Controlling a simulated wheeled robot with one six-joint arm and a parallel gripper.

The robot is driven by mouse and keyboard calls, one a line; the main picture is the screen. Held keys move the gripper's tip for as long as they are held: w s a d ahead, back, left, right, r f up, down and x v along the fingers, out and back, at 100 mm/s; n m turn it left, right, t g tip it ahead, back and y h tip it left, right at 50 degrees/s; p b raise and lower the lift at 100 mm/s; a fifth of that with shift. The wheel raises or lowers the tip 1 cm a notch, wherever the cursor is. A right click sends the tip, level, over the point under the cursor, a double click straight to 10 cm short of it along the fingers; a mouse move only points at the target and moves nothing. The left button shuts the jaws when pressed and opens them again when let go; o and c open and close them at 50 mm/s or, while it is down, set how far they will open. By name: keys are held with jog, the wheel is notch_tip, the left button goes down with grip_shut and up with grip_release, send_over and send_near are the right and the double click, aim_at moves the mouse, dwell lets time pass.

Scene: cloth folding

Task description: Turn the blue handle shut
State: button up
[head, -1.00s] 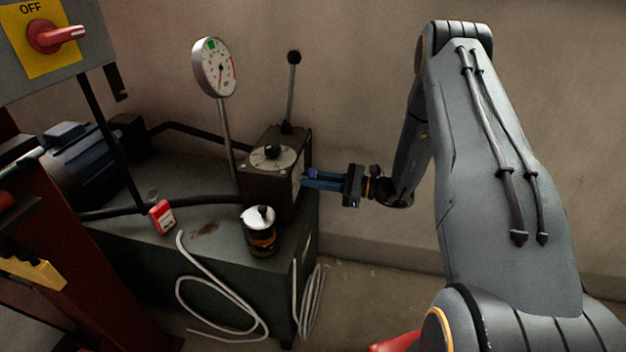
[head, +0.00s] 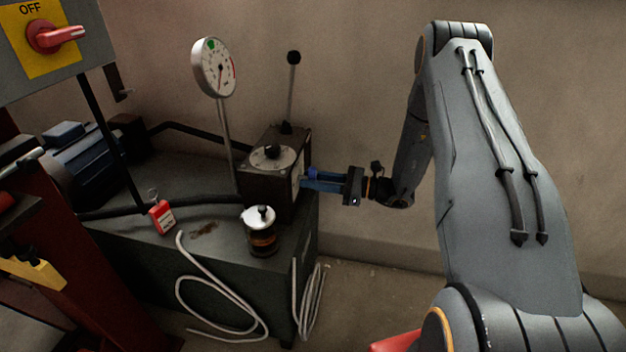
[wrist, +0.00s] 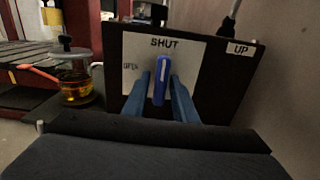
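The blue handle (wrist: 161,83) sits on a white plate (wrist: 190,62) on the right face of a dark valve box (head: 262,190). In the wrist view the plate reads SHUT above the handle and OPEN to its left. The handle stands nearly upright, its upper end towards SHUT. My gripper (wrist: 159,85) has one blue finger on each side of the handle, with narrow gaps visible between. In the head view my gripper (head: 320,181) reaches the box from the right and its fingers partly hide the handle.
A glass jar (head: 262,238) of amber liquid stands just in front of the box. A gauge (head: 216,67) on a post and an upright black-knobbed lever (head: 292,80) rise nearby.

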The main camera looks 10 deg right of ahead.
jog(key=shift+o, duration=0.5)
jog(key=v, duration=0.7)
jog(key=shift+s+d, duration=0.15)
jog(key=shift+d, duration=0.15)
